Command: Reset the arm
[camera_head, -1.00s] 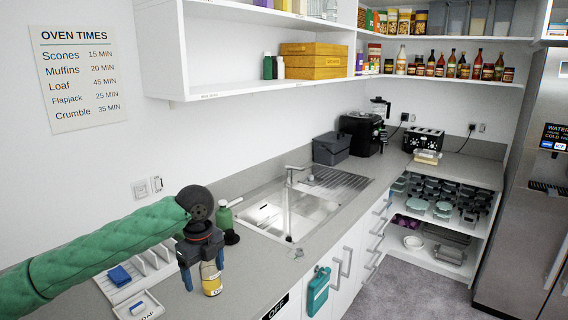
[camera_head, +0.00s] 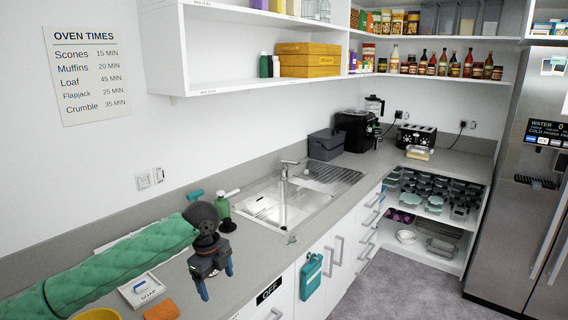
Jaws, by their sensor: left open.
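My left arm, in a green padded sleeve, reaches in from the left over the counter in the head view. My left gripper (camera_head: 216,284) points down with its two blue fingers apart and nothing visible between them. It is over the counter's front part, left of the sink. My right gripper is not in view.
The grey counter (camera_head: 262,262) carries a soap dish (camera_head: 141,290), an orange sponge (camera_head: 161,311) and a green bottle (camera_head: 223,207). The sink (camera_head: 290,205) lies to the right. A white wall shelf (camera_head: 245,87) hangs above. The fridge (camera_head: 515,210) stands far right.

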